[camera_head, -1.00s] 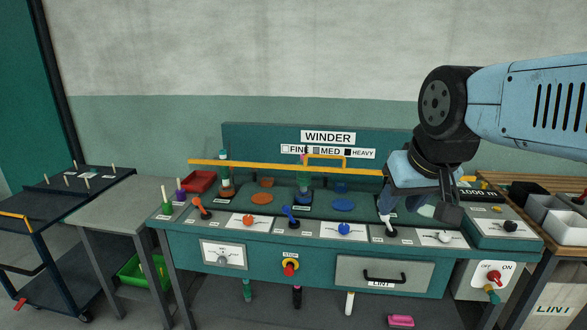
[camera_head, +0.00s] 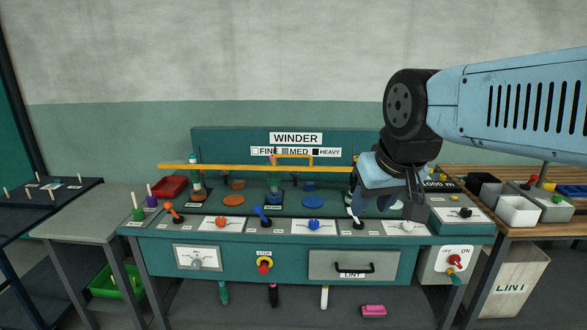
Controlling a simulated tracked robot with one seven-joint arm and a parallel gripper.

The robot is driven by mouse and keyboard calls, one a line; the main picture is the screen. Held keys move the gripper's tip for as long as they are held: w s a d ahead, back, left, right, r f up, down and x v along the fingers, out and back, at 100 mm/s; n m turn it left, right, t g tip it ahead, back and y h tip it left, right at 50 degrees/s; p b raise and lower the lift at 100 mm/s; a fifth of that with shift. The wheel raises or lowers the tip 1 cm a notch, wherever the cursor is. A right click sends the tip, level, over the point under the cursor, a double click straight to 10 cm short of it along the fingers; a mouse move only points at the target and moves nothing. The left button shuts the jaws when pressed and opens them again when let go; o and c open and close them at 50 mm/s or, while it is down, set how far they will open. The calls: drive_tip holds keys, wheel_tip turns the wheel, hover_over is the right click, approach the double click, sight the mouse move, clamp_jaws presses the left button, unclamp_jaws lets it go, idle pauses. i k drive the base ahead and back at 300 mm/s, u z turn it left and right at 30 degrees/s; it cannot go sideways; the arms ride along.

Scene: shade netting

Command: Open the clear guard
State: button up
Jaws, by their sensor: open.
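The winder (camera_head: 250,140) is a green bench machine with a sign on its back panel. A long yellow bar (camera_head: 230,167) with a raised yellow handle (camera_head: 293,156) runs across it above the spools; the clear guard's panel itself is hard to make out. The bar's right end passes behind my gripper (camera_head: 386,213). My gripper is open and points down over the right part of the winder, to the right of the handle.
Orange (camera_head: 174,212) and blue (camera_head: 262,216) levers stand along the front panel. A red stop button (camera_head: 264,265) and lint drawer (camera_head: 330,265) are below. Side tables stand left; a wooden bench with bins (camera_head: 517,211) stands right. A pink block (camera_head: 373,311) lies on the floor.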

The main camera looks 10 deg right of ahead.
sight(311, 168)
drive_tip(key=k, duration=0.75)
drive_tip(key=u, duration=0.2)
drive_tip(key=i, duration=0.9)
drive_tip(key=z, duration=0.1)
drive_tip(key=k, duration=0.6)
drive_tip(key=z, duration=0.3)
drive_tip(key=i, duration=1.4)
drive_tip(key=u, duration=0.35)
